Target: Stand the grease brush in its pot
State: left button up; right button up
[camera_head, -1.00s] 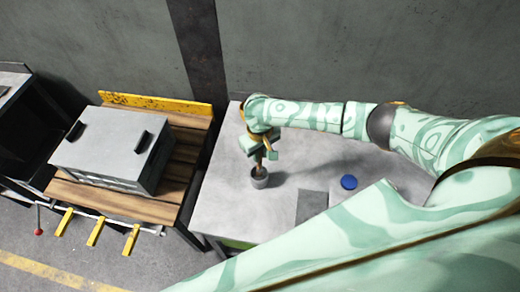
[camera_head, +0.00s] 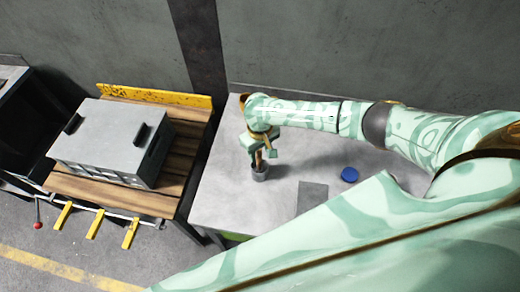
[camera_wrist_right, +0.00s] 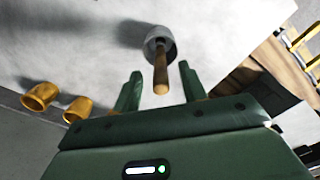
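The grease brush shows as a brown wooden handle (camera_head: 259,158), close to upright, rising from the small grey pot (camera_head: 259,173) on the table. Its lower end is hidden inside the pot. My right gripper (camera_head: 262,150) is above the pot, around the handle. In the right wrist view the handle (camera_wrist_right: 160,74) stands between the two green fingers of my right gripper (camera_wrist_right: 160,84), with a gap on each side, so the gripper is open. The pot (camera_wrist_right: 160,42) shows beyond the handle there. My left gripper is not in view.
A blue disc (camera_head: 349,174) and a dark grey plate (camera_head: 312,196) lie on the grey table (camera_head: 222,205) right of the pot. A grey metal box (camera_head: 105,140) stands on a wooden bench at the left. Two yellow rings (camera_wrist_right: 58,101) show in the right wrist view.

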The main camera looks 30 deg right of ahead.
jog(key=shift+r, duration=0.15)
notch_tip(320, 180, up, 16)
jog(key=p, duration=0.5)
dwell(0.7)
